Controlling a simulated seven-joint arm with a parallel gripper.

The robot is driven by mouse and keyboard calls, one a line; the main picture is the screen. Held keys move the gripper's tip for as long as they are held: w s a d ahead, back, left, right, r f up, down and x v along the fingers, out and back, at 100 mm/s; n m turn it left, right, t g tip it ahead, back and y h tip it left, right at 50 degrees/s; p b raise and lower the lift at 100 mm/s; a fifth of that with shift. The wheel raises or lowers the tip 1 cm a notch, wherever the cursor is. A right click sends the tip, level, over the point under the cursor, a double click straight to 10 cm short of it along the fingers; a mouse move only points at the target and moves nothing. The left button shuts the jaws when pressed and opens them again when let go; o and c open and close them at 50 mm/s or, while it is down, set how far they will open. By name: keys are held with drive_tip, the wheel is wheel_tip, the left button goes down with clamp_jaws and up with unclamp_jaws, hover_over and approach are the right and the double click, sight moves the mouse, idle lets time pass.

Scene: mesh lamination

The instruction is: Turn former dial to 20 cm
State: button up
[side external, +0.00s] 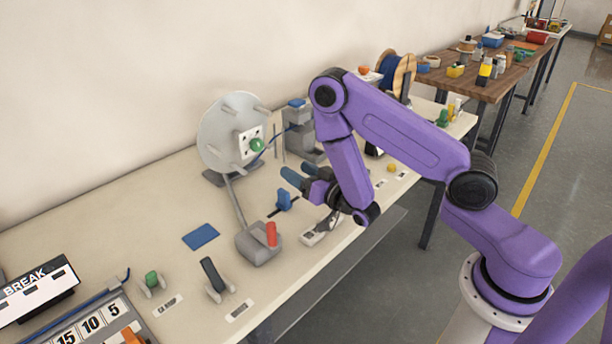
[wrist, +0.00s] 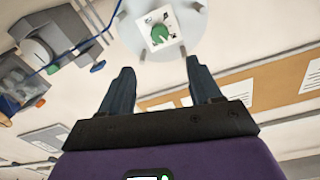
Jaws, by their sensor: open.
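The former is a round grey disc (side external: 222,118) with pegs, standing upright at the back of the bench. On it is a white square plate (side external: 244,149) with dark marks and a green dial knob (side external: 257,145). In the wrist view the green knob (wrist: 160,34) sits on its white plate at the top, beyond and between the fingertips. A pale pointer line shows on the knob, but the marks are too small to read. My gripper (side external: 287,173) is open and empty, its dark blue fingers pointing towards the disc from the right and front, apart from the knob. It also shows in the wrist view (wrist: 158,68).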

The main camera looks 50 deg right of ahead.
drive_tip(key=shift+s, duration=0.95)
drive_tip(key=n, duration=0.7)
approach(259, 146)
drive_tip(key=w, duration=0.9)
drive_tip(key=shift+w+d, duration=0.15)
drive_tip(key=shift+w, duration=0.1)
